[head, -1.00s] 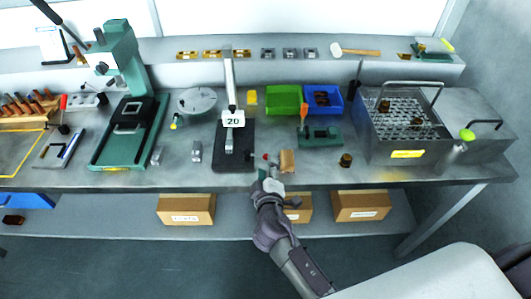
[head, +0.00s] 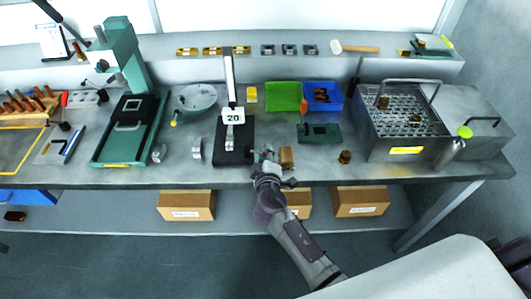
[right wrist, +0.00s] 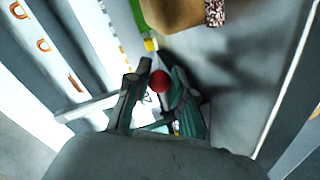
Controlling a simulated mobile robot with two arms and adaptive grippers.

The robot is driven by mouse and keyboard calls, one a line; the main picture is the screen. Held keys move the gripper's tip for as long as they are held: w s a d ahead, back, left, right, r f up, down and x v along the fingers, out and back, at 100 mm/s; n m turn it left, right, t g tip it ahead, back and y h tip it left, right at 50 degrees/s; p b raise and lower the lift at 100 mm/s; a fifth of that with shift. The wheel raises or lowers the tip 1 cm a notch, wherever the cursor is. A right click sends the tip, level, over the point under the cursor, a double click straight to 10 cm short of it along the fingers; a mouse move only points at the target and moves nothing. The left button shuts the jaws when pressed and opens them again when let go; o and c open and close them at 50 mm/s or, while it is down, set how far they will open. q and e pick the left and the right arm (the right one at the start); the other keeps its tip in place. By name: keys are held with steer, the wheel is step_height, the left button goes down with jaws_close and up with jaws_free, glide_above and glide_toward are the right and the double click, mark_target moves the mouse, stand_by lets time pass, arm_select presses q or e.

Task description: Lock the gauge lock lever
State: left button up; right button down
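The gauge (head: 228,100) stands upright on a black base (head: 233,150) at the middle of the bench, with a white plate marked 20 on its column. A red ball knob (right wrist: 160,81), which looks like the lever's end, shows in the right wrist view. My right gripper (head: 265,155) is at the bench's front edge, just right of the gauge base. In the right wrist view its two fingers (right wrist: 157,78) stand apart on either side of the knob. I cannot tell whether they touch it. The lever's arm is mostly hidden. My left gripper is not in view.
A brown block (head: 287,157) stands close to the right of my gripper. Behind are a green bin (head: 284,97), a blue bin (head: 323,97) and a green fixture (head: 319,134). A wire-mesh tank (head: 405,150) is farther right. A green press (head: 122,60) stands left.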

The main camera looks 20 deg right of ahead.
steer(key=shift+w+d+r+n+y+p, duration=0.15)
steer(key=shift+w+d+n+y+p, duration=0.2)
steer(key=shift+n+y+p, duration=0.45)
steer(key=shift+w+n+y, duration=0.3)
steer(key=shift+n+y, duration=0.3)
steer(key=shift+y, duration=0.5)
steer(key=c, duration=1)
jaws_free()
steer(key=shift+s, duration=0.2)
steer(key=v, duration=1.1)
steer(key=shift+s, duration=0.3)
